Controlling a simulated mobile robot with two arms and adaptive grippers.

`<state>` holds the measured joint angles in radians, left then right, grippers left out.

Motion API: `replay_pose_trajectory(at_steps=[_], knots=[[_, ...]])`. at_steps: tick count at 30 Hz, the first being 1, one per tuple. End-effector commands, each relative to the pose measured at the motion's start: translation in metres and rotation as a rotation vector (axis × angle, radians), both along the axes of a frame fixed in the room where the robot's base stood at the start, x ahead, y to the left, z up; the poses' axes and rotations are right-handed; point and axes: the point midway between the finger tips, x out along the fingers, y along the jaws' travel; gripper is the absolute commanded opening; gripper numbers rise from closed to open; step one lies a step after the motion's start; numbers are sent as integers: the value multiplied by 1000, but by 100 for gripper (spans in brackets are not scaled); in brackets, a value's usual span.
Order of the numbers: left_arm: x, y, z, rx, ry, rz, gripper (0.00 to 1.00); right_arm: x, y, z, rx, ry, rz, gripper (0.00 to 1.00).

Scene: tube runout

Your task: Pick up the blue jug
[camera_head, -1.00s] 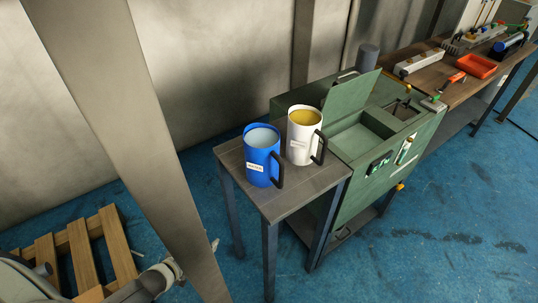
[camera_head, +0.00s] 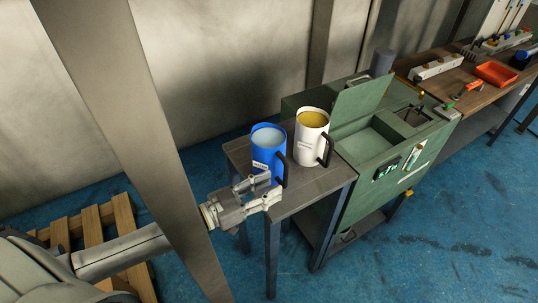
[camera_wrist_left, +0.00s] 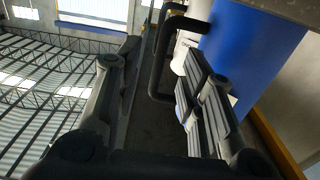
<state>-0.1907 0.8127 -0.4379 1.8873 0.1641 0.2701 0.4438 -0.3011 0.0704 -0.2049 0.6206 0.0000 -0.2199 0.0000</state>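The blue jug (camera_head: 265,148) stands upright on a small dark table, with light blue contents, a white label and a black handle on its right side. It also fills the upper right of the left wrist view (camera_wrist_left: 250,55), where its black handle (camera_wrist_left: 158,72) lies between my finger lines. My left gripper (camera_head: 270,187) is open and empty, close in front of the jug near its lower part and handle. In the wrist view its fingers (camera_wrist_left: 158,78) stand apart on either side of the handle. I cannot tell whether a finger touches the jug. My right gripper is not in view.
A white jug (camera_head: 309,145) with yellow contents stands close right of the blue one. The small table (camera_head: 312,191) adjoins a green machine (camera_head: 368,145) with a raised lid. A grey post (camera_head: 135,130) crosses in front of my left arm. A pallet (camera_head: 90,225) lies lower left.

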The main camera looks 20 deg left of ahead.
Motion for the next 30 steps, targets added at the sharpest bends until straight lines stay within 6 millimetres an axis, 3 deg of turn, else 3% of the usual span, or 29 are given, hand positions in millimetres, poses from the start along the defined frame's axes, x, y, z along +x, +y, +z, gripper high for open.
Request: replay_pose_trajectory(at_steps=[5,16,26,30], knots=[[7,-5,1,-1,-1,0,37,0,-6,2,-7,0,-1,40],[42,-30,1,0,-1,1,37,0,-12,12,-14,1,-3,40],[46,-34,-1,1,0,1,37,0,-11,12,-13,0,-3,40],[46,-33,-1,1,0,1,19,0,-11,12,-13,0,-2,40]])
